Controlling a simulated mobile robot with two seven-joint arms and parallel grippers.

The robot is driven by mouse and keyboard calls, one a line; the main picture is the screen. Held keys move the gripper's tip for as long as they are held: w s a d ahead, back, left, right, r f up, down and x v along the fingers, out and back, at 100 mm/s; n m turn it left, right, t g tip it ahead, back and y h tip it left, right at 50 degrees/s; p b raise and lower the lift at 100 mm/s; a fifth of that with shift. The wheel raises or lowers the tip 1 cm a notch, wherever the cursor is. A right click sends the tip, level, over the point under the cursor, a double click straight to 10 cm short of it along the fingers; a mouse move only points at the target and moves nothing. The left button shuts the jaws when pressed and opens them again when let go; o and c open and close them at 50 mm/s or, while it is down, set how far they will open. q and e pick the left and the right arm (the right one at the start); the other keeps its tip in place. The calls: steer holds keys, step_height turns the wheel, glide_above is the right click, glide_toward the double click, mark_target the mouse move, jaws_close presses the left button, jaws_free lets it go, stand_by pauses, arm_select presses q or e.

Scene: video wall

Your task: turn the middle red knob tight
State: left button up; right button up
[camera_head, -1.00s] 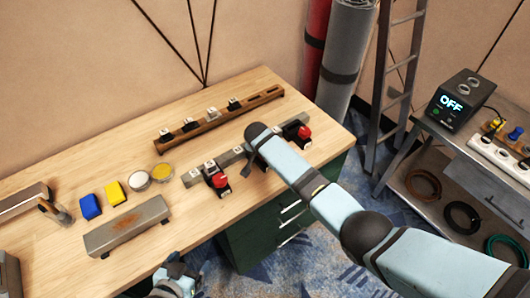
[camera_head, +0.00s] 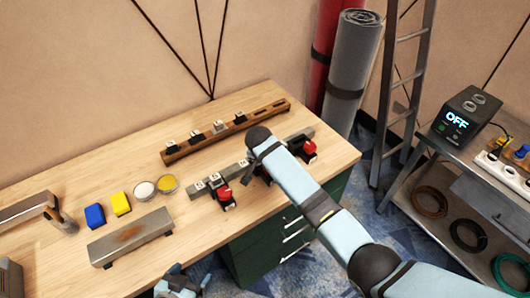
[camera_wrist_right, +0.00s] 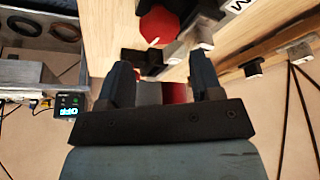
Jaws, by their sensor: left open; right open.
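A grey rail (camera_head: 238,172) on the workbench carries red knobs on black bases. The left knob (camera_head: 223,193) and the right knob (camera_head: 309,148) show in the head view. The middle one is hidden behind my right arm, with only some black parts showing beside it. In the right wrist view a red knob (camera_wrist_right: 158,25) stands just beyond the open fingers of my right gripper (camera_wrist_right: 162,70), not between them; I cannot tell which knob it is. The head view does not show the right gripper. My left gripper (camera_head: 180,284) is open and empty at the bench's front edge.
A brown wooden rack (camera_head: 225,130) with small blocks lies behind the rail. Blue and yellow blocks (camera_head: 108,210), round tins (camera_head: 156,187) and a grey bar (camera_head: 130,236) lie to the left.

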steer(key=d+v, duration=0.1)
steer(key=v, duration=0.6)
steer(key=shift+a, duration=0.45)
